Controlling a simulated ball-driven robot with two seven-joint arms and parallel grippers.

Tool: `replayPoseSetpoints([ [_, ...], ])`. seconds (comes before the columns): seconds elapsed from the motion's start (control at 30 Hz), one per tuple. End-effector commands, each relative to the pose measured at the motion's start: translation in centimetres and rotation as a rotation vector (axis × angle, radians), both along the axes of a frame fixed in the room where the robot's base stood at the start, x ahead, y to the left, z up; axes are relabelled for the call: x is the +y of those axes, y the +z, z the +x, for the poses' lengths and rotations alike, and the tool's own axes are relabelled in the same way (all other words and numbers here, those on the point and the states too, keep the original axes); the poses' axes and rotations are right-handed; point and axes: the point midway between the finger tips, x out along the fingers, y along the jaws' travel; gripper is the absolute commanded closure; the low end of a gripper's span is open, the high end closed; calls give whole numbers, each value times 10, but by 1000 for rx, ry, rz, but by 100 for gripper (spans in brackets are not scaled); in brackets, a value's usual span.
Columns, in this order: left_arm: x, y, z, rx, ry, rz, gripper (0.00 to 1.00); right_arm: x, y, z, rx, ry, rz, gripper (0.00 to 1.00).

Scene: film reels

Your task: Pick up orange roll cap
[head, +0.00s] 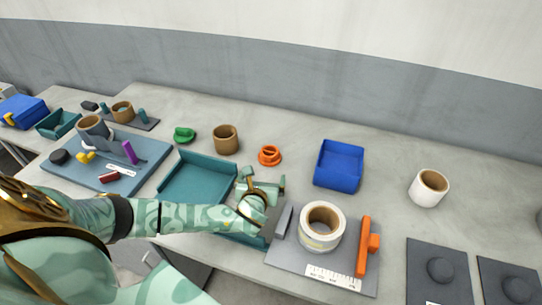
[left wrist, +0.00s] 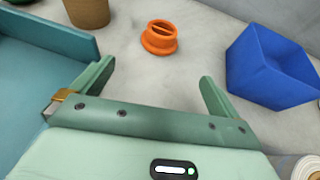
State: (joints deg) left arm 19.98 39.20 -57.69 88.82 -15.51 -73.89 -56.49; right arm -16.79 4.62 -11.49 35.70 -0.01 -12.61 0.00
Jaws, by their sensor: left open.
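The orange roll cap (head: 269,155) lies on the grey table between the brown roll and the blue bin in the head view. In the left wrist view the orange roll cap (left wrist: 159,38) shows as a ring with a bar across its top, ahead of the fingers. My left gripper (head: 264,184) is open and empty, nearer to me than the cap, above the right side of the teal tray. In the left wrist view its fingers (left wrist: 155,85) are wide apart, with the cap beyond them and not between them. My right gripper is not in view.
The teal tray (head: 197,160) is left of the cap and the blue bin (head: 338,165) is right. A brown roll (head: 226,139) and green cap (head: 184,134) stand behind. A white roll (head: 322,227) and orange tool (head: 364,247) are on a grey board.

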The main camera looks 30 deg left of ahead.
Motion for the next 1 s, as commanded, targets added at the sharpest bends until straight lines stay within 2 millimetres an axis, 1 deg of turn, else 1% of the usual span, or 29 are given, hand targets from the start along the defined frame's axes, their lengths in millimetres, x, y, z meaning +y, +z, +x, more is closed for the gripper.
replayPoseSetpoints([
  [0.03, 5, -7, 11, -1, 2, 2, 0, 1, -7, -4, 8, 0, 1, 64],
  [0.17, 18, -21, 39, -2, 3, 2, 0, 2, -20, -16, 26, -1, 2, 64],
  [0.2, 21, -25, 47, -1, 1, 2, 0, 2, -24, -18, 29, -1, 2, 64],
  [0.33, 31, -34, 68, 0, 1, 2, 0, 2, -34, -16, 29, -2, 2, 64],
  [0.57, 39, -40, 85, 0, 1, 2, 0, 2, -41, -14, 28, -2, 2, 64],
  [0.8, 53, -55, 118, 1, 1, 2, 0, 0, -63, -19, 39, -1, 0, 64],
  [0.9, 56, -56, 124, 1, 1, 2, 0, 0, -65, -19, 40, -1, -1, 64],
  [1.0, 56, -55, 125, 1, 1, 1, 0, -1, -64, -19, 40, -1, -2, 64],
])
